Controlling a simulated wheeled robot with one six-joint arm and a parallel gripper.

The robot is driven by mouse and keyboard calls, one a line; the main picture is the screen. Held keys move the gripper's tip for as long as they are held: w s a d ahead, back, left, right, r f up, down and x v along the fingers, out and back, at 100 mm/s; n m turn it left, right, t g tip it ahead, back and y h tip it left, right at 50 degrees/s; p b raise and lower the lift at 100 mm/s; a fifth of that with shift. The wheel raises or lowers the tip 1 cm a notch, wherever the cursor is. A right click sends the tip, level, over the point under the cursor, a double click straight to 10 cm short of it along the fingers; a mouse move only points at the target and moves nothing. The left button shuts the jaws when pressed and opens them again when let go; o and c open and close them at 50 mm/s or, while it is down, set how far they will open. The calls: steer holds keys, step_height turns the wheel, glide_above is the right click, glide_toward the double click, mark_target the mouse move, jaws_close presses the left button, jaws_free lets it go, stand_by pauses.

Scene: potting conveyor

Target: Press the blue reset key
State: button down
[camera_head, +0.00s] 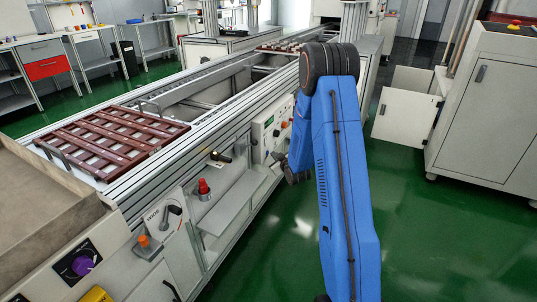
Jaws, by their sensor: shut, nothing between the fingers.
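A pale control panel (264,130) is set in the side of the conveyor frame, left of my blue arm. It carries small controls, among them a green one and an orange-red one. I cannot pick out the blue reset key on it at this size. My gripper (279,158) shows only as a small dark shape at the end of my wrist, just below and right of the panel. It is shut and empty. I cannot tell whether it touches anything. My arm hides part of the frame to the right.
A brown slatted tray (113,139) lies on the conveyor. Along its near side are a red knob (203,187), an orange knob (143,241), a dark lever (172,210) and a purple knob (82,265). A grey cabinet (490,110) stands at right. Green floor between is clear.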

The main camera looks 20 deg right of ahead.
steer(key=shift+w+a, duration=0.1)
steer(key=shift+w, duration=0.05)
steer(key=shift+w+a, duration=0.2)
steer(key=shift+w, duration=0.05)
stand_by(0.3)
stand_by(0.4)
steer(key=shift+s+d, duration=0.3)
steer(key=shift+s, duration=0.1)
stand_by(0.3)
steer(key=shift+s+d, duration=0.95)
steer(key=shift+s, duration=0.25)
steer(key=shift+s+d, duration=0.9)
steer(key=shift+s, duration=0.25)
